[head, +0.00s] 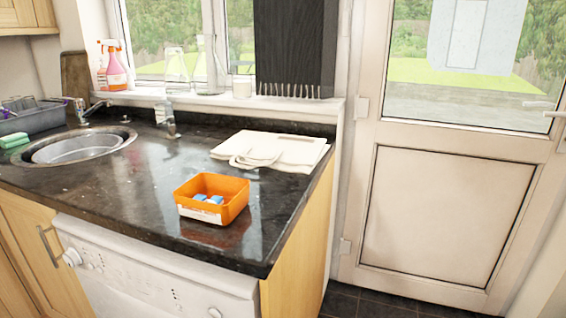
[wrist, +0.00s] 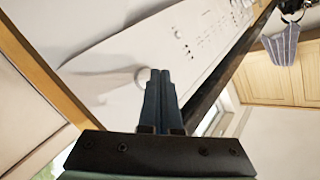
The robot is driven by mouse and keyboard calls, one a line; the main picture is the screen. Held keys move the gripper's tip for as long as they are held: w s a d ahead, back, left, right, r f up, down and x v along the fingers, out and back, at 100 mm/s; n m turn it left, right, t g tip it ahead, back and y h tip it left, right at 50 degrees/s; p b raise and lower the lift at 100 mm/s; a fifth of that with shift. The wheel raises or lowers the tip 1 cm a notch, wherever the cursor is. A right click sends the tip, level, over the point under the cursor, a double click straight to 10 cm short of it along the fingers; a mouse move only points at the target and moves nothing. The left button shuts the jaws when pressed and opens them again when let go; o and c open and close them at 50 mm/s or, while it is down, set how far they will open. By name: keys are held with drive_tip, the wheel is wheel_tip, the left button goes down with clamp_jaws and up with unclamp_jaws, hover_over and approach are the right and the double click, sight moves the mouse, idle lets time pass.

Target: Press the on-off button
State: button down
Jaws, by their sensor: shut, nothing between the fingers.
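The white appliance under the worktop has a front panel (head: 150,275) with small controls; the panel also shows in the wrist view (wrist: 215,30). A round white button (wrist: 139,78) sits at the near end of that panel in the wrist view, and a round control (head: 215,312) shows at its right end in the head view. No readable label marks which control is the on-off button. My gripper (wrist: 160,72) is shut and empty, with its fingertips just right of the round button in the picture. I cannot tell whether they touch it. The head view does not show my gripper.
The dark worktop (head: 120,190) overhangs the panel. An orange tray (head: 222,212) with small packets and a folded cloth (head: 270,152) lie on it. A wooden end panel (head: 300,240) stands right of the appliance. Floor (head: 370,305) shows by the door.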

drive_tip(key=shift+s+a, duration=0.1)
drive_tip(key=shift+s, duration=0.05)
drive_tip(key=s, duration=0.1)
drive_tip(key=s+a+p, duration=0.1)
drive_tip(key=s, duration=0.1)
drive_tip(key=s+a+p, duration=0.1)
drive_tip(key=s, duration=0.1)
drive_tip(key=shift+s, duration=0.25)
idle(0.4)
